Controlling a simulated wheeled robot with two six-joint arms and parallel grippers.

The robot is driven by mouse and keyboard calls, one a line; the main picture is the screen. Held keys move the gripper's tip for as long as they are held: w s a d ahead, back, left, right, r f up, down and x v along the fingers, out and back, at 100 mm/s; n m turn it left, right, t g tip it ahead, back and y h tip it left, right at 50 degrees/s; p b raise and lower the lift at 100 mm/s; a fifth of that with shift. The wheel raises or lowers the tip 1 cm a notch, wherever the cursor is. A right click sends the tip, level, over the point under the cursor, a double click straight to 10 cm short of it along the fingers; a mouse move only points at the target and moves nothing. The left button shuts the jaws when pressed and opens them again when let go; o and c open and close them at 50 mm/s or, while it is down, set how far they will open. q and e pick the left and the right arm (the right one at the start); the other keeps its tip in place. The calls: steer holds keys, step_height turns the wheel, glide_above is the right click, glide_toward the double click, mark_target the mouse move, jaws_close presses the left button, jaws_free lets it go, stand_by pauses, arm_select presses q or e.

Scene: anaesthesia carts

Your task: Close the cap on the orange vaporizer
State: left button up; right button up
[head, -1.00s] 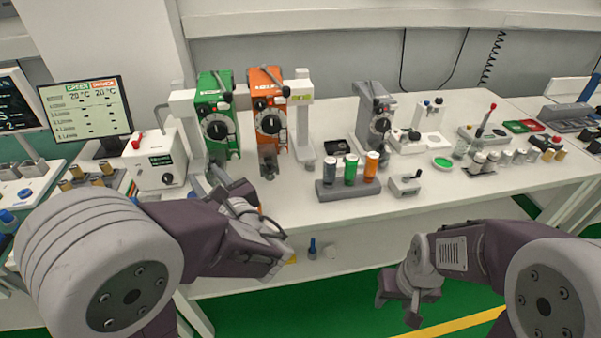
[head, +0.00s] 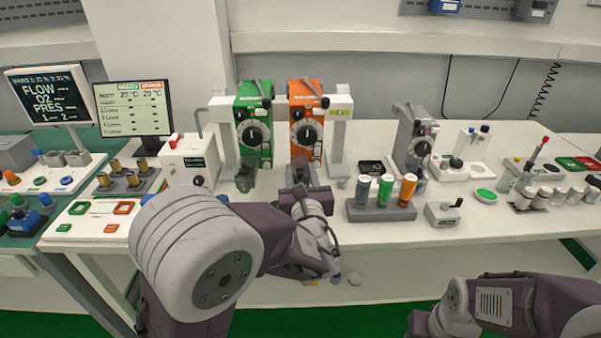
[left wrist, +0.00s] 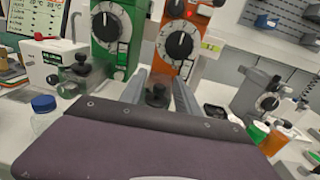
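The orange vaporizer (head: 306,118) stands upright on the bench, with a black-and-white dial on its front. It also shows in the left wrist view (left wrist: 180,45). My left gripper (head: 301,176) is just in front of its lower part and hides its base in the head view. In the left wrist view, the left gripper's two grey fingers (left wrist: 162,92) are apart. A black-knobbed cap (left wrist: 157,95) shows between them; I cannot tell whether they touch it. My right arm is low at the right in the head view, its gripper cut off or unclear.
The green vaporizer (head: 254,125) stands close on the left, a grey one (head: 412,140) farther right. A rack with three bottles (head: 380,212) sits right of my left gripper. A blue-capped jar (left wrist: 44,106) is at the left in the wrist view. The bench front is partly clear.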

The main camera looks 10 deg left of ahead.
arm_select(q)
steer(key=shift+w, duration=0.1)
jaws_close()
steer(key=shift+y, duration=0.3)
steer(key=n+g+y+p, duration=0.2)
steer(key=n+y, duration=0.1)
steer(key=shift+w+d+r+y, duration=0.15)
steer(key=shift+w+d+y, duration=0.05)
steer(key=shift+w+y, duration=0.15)
steer(key=n+g+y+p, duration=0.2)
steer(key=g+p, duration=0.1)
steer(key=w+n+g+y+p, duration=0.1)
steer(key=n+g+y+p, duration=0.1)
steer(key=n+g+y, duration=0.1)
steer(key=shift+w+r+n+p, duration=0.1)
steer(key=shift+w+n+p, duration=0.05)
steer(key=shift+n+p, duration=0.2)
steer(key=shift+w+a+f+n+g+y+p, duration=0.1)
steer(key=shift+n+g+y+p, duration=0.3)
steer(key=shift+g, duration=0.35)
steer(key=shift+w+f+n+g+y+p, duration=0.1)
steer(key=shift+w+n+g+y+p, duration=0.05)
steer(key=shift+n+g+p, duration=0.45)
steer(key=shift+w+a+n+g+y+p, duration=0.1)
steer(key=shift+n+g+y+p, duration=0.25)
steer(key=shift+g, duration=0.5)
jaws_free()
